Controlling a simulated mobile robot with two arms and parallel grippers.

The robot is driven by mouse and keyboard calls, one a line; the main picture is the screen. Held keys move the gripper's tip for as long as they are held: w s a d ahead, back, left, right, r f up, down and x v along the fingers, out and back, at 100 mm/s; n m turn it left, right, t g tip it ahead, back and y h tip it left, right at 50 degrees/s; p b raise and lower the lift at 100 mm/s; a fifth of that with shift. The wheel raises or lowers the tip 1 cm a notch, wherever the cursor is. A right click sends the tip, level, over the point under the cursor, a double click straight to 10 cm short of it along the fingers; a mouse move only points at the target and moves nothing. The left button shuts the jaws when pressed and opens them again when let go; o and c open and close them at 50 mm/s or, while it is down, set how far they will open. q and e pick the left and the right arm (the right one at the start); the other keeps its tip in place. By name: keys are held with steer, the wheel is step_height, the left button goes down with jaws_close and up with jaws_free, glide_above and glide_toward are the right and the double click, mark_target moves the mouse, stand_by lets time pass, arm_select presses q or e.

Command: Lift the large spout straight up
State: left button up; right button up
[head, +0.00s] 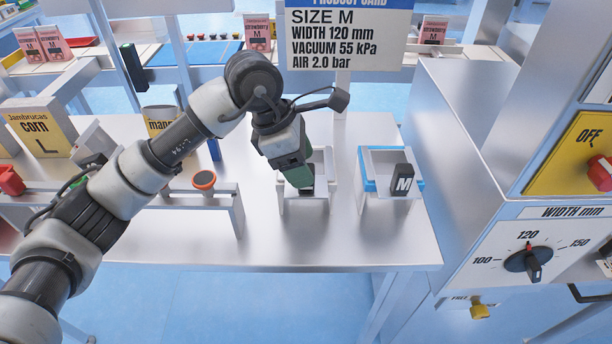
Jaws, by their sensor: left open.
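My left gripper (303,184) points down over a grey, open-topped metal part (322,163) on the bench. This part has the shape of a spout, but my gripper covers any size letter on it. A dark piece, perhaps its handle, shows at the fingertips; I cannot tell whether they touch it. To the right, a similar metal part with a blue rim (369,184) carries a black block marked M (402,181). No part marked as the large spout can be read. My right gripper is not in view.
A low metal rack (225,188) with an orange-rimmed round piece (204,180) stands left of my gripper. A corn carton marked L (42,127) is farther left. The machine cabinet with a width dial (527,261) borders the right side. The bench front (330,245) is clear.

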arm_select(q)
steer(key=x, duration=0.3)
steer(key=shift+s+d+f+p, duration=0.1)
steer(key=shift+d+f+p, duration=0.05)
steer(key=shift+d+p, duration=0.15)
steer(key=c, duration=1)
step_height(320, 180, up, 18)
steer(key=b, duration=0.2)
steer(key=shift+b, duration=0.3)
step_height(320, 180, up, 11)
steer(key=p, duration=0.8)
steer(key=shift+r+p, duration=0.25)
steer(key=shift+p, duration=0.1)
stand_by(0.4)
